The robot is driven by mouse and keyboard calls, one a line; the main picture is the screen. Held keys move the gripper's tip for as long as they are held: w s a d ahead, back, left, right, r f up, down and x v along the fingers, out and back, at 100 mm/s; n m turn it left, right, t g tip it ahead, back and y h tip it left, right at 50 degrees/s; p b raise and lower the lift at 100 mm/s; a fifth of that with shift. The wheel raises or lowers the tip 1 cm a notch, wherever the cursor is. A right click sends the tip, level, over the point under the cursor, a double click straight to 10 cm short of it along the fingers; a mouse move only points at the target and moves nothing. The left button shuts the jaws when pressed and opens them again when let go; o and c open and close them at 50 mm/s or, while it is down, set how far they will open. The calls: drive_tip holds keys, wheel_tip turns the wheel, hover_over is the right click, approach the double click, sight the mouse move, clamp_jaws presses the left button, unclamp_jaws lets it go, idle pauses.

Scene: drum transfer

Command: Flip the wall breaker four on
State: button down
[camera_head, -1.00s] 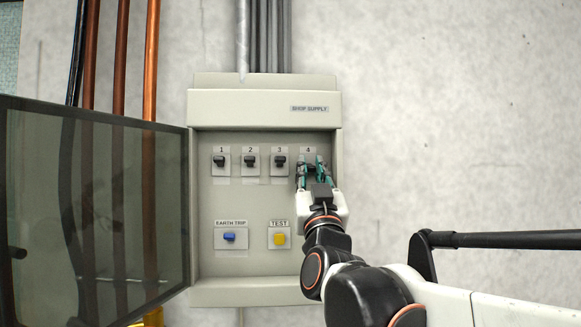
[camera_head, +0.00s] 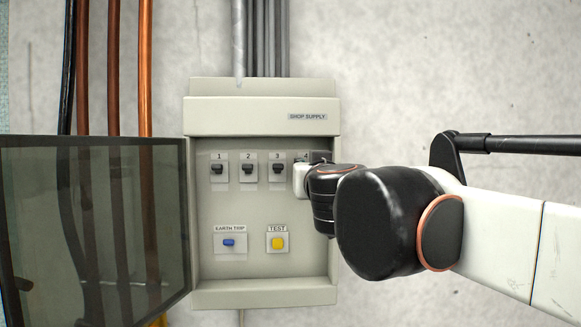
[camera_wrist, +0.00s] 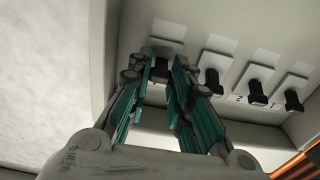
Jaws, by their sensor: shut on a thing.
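The grey wall panel (camera_head: 263,118), marked "SHOP SUPPLY", has a row of black breaker switches numbered 1 to 4. Breaker four is at the right end of the row; in the head view its number plate (camera_head: 304,156) shows only in part and my arm hides its lever. In the wrist view its dark lever (camera_wrist: 160,74) lies between the tips of my gripper (camera_wrist: 160,82), whose teal-padded fingers are shut on it. Which way the lever is thrown cannot be told.
Breakers one (camera_head: 217,169), two (camera_head: 247,169) and three (camera_head: 278,169) are left of my gripper, three close by. A blue earth trip button (camera_head: 229,242) and yellow test button (camera_head: 278,243) sit below. The tinted door (camera_head: 95,220) stands open at left.

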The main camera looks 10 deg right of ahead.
drive_tip(key=shift+w+r+g+p, duration=0.1)
drive_tip(key=shift+r+g+p, duration=0.3)
drive_tip(key=shift+g, duration=0.5)
drive_tip(key=shift+r+g, duration=0.1)
drive_tip(key=shift+g, duration=0.3)
drive_tip(key=c, duration=1.4)
unclamp_jaws()
drive_tip(key=shift+c, duration=0.2)
drive_tip(key=s+r, duration=0.2)
drive_tip(key=s, duration=0.9)
drive_tip(key=shift+s, duration=0.35)
drive_tip(key=shift+a, duration=0.1)
